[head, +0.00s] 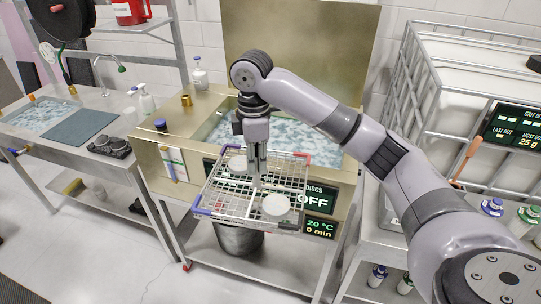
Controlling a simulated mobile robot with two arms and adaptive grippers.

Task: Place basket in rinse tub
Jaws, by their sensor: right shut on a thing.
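A wire basket (222,198) with blue and red rim parts holds white round discs (276,205). My right gripper (257,180) points down and is shut on the basket near its middle; the exact grip point is hard to see. The basket hangs in front of a brass-coloured tub (208,108) of pale water, overlapping its front edge and front panel in the head view. A second basin of water (38,116) is set in the left bench. No label I can read says which one is the rinse tub. My left gripper is out of view.
A tall brass-coloured backboard (300,45) stands behind the tub. A caged white tank (470,75) and bottles are at the right. The left bench holds a blue-grey mat (76,126), a tap and spray bottles (146,99). A metal bucket (240,238) is below the basket.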

